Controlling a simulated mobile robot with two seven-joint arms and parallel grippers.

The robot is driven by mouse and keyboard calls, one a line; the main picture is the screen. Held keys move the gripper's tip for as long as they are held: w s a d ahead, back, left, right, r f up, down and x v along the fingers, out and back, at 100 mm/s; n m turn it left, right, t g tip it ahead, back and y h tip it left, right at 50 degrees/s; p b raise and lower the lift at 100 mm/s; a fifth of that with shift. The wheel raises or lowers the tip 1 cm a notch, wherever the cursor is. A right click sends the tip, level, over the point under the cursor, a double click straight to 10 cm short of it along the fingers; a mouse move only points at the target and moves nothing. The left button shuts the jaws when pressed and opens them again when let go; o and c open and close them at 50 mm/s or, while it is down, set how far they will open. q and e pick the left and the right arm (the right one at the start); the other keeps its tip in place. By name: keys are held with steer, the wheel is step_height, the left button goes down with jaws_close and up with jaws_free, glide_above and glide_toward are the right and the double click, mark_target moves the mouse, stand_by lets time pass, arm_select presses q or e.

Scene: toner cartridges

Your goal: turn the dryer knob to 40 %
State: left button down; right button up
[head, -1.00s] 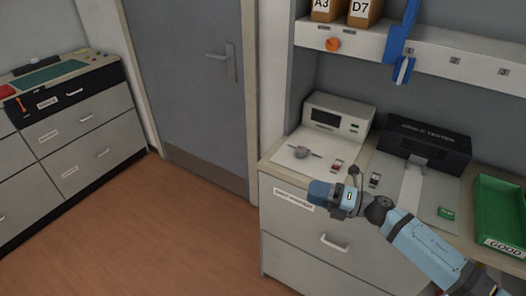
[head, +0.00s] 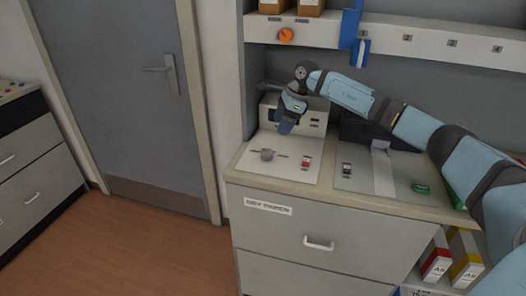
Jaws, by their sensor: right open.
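An orange round knob (head: 286,35) sits on the white shelf rail (head: 425,42), with small labels above it that are too small to read. A grey knob (head: 267,155) stands on a white panel (head: 290,170) on the counter; I cannot tell from the labels which of the two is the dryer knob. My right gripper (head: 284,128) points down in front of the white box-shaped machine (head: 313,120), above and slightly right of the grey knob, apart from it. It is open and holds nothing visible. My left gripper is out of view.
A blue bracket (head: 350,28) hangs from the rail, right of the orange knob. My right arm covers much of the black tester. Floor and door are at left.

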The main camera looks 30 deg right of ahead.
mark_target(267, 151)
steer(key=x, duration=1.1)
steer(key=shift+a, duration=0.1)
steer(key=c, duration=0.9)
